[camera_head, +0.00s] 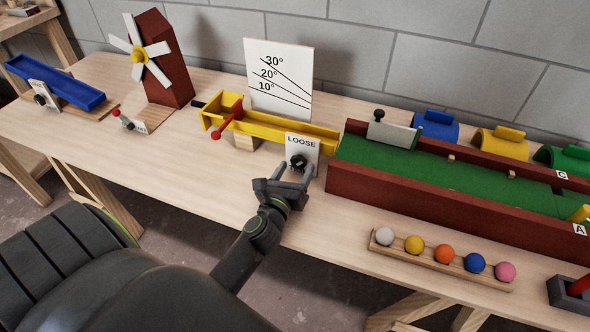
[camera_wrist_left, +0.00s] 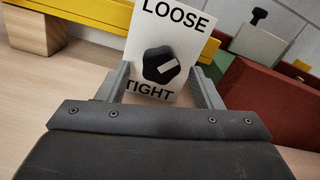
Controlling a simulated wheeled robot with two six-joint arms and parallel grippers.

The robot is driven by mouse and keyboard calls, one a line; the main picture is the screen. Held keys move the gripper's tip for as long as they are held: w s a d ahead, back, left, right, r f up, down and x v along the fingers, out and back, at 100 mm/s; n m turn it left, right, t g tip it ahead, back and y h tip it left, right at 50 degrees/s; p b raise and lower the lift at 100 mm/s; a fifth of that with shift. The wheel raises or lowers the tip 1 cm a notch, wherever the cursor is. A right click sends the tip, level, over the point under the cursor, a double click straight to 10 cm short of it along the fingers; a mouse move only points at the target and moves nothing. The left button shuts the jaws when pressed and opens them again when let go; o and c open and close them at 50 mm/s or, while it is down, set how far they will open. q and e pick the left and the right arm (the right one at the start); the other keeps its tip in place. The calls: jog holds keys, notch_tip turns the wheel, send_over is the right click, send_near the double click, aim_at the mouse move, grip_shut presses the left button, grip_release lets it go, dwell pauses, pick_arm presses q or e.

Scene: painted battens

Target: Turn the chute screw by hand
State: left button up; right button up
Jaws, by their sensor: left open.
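The chute screw is a black lobed knob (camera_head: 298,162) with a pale mark, on a white card (camera_head: 303,145) lettered LOOSE at the top. In the left wrist view the knob (camera_wrist_left: 160,65) shows with TIGHT lettered below it. The card stands at the front of the yellow chute (camera_head: 280,127). My left gripper (camera_head: 291,172) is open, its fingers on either side of the knob in the picture. In the left wrist view a gap shows between the knob and each finger (camera_wrist_left: 162,88). Whether the fingers reach the knob's depth is unclear. My right gripper is out of view.
A green-topped lane with red-brown walls (camera_head: 420,205) stands close right of the card. A ball rack (camera_head: 440,262) lies in front of it. An angle board (camera_head: 278,80) stands behind the chute, a windmill (camera_head: 165,65) to the left. The table's front left is clear.

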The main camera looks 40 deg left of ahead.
pick_arm(q)
jog(key=shift+w, duration=0.25)
jog(key=c, duration=1)
